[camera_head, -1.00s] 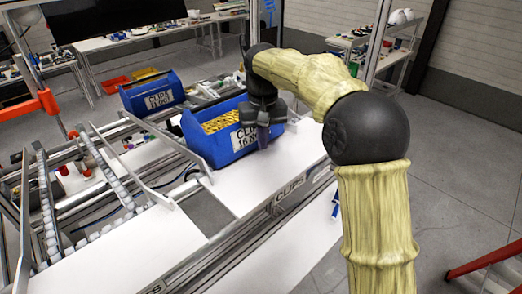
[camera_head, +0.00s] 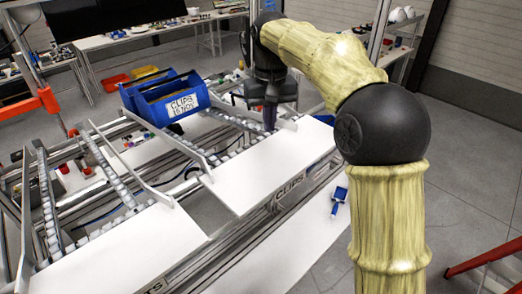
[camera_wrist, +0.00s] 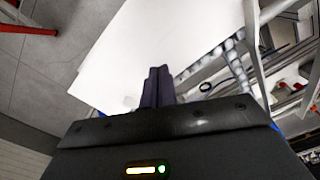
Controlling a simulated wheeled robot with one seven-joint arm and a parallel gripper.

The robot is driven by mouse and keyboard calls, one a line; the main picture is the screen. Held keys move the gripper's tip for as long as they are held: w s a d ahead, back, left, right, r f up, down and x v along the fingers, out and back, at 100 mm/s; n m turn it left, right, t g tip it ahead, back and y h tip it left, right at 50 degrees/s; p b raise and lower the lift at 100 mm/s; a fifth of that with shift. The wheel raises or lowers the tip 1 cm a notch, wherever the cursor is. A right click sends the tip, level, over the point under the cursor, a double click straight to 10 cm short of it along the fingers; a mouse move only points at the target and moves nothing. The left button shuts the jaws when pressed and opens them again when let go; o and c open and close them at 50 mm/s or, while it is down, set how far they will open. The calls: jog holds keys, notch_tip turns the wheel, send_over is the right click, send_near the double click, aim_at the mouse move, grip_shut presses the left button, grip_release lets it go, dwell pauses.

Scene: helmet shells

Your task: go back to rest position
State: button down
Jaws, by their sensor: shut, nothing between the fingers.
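My gripper (camera_head: 269,118) hangs over the far right part of the white work surface (camera_head: 255,175), with its fingers pointing down. In the wrist view my gripper (camera_wrist: 158,86) has its two dark fingers together and nothing between them. The white surface (camera_wrist: 170,40) lies beyond the fingertips. My arm, in a pale yellow cover, reaches in from the right of the head view.
Two blue bins sit at the back on the roller track; the front bin (camera_head: 180,103) has a white "CLIPS" label. Roller rails (camera_head: 110,175) run at the left. A blue item (camera_head: 339,197) lies on the lower white surface. Open floor lies at the right.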

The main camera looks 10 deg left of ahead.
jog(key=shift+f, duration=0.1)
jog(key=s+d+f+m+t, duration=0.15)
jog(key=s+d+f, duration=0.35)
jog(key=d+f, duration=0.6)
jog(key=s+d+f+m+t, duration=0.1)
jog(key=s+d+f, duration=0.3)
jog(key=s+d, duration=0.25)
jog(key=s+d+f+m, duration=0.2)
jog(key=s+d+f, duration=0.3)
jog(key=s, duration=0.3)
jog(key=s+b+x, duration=0.1)
jog(key=b+x, duration=0.7)
jog(key=s+b+x, duration=0.2)
jog(key=b+x, duration=0.6)
jog(key=b, duration=0.1)
jog(key=shift+a+f, duration=0.25)
jog(key=shift+f, duration=0.4)
